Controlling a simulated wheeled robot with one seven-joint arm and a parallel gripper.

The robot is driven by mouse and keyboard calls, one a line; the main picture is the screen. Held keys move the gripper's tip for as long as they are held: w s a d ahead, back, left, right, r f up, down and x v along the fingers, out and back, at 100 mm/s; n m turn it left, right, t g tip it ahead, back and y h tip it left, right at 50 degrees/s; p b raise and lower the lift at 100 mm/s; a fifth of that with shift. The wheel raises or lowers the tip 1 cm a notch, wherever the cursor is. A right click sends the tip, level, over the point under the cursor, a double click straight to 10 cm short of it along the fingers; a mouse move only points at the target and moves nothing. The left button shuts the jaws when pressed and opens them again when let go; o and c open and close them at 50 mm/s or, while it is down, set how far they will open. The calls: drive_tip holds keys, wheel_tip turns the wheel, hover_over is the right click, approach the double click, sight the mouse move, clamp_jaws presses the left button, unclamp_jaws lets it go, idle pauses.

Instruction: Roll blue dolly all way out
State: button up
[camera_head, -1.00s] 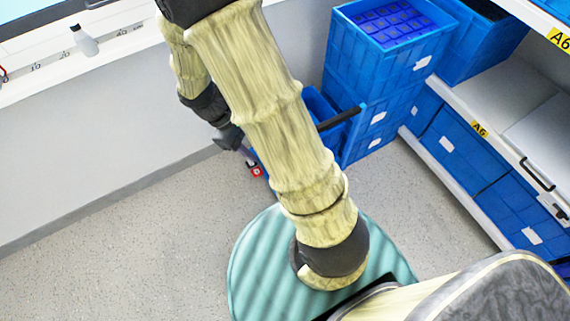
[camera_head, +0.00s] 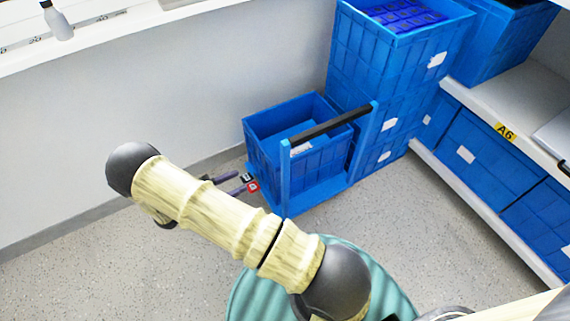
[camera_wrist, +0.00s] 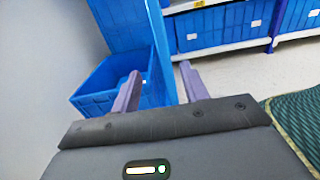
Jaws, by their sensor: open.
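The blue dolly (camera_head: 286,172) stands on the floor by the left wall, with upright posts and a black bar handle (camera_head: 330,122) across the top. A blue crate (camera_head: 262,150) sits on it. My gripper (camera_head: 249,182) is low at the dolly's left side, its fingers pointing toward the near post. In the wrist view, my gripper (camera_wrist: 160,86) is open and a blue post (camera_wrist: 161,52) shows between the two purple fingers. I cannot tell whether the post lies within their reach. No contact is visible.
Stacked blue bins (camera_head: 402,70) stand directly behind the dolly. A shelf (camera_head: 490,205) with blue bins runs along the right. The grey floor (camera_head: 440,240) in front of the dolly is clear. A bottle (camera_head: 57,22) stands on the ledge at upper left.

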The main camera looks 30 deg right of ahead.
sight(282, 161)
drive_tip(key=shift+d+r, duration=0.1)
drive_tip(key=d+b, duration=0.1)
drive_tip(key=d, duration=0.4)
drive_tip(key=d+b, duration=0.1)
drive_tip(key=d, duration=1.1)
drive_tip(key=shift+w+d+b, duration=0.15)
drive_tip(key=shift+w+b, duration=0.15)
drive_tip(key=shift+b, duration=0.1)
clamp_jaws()
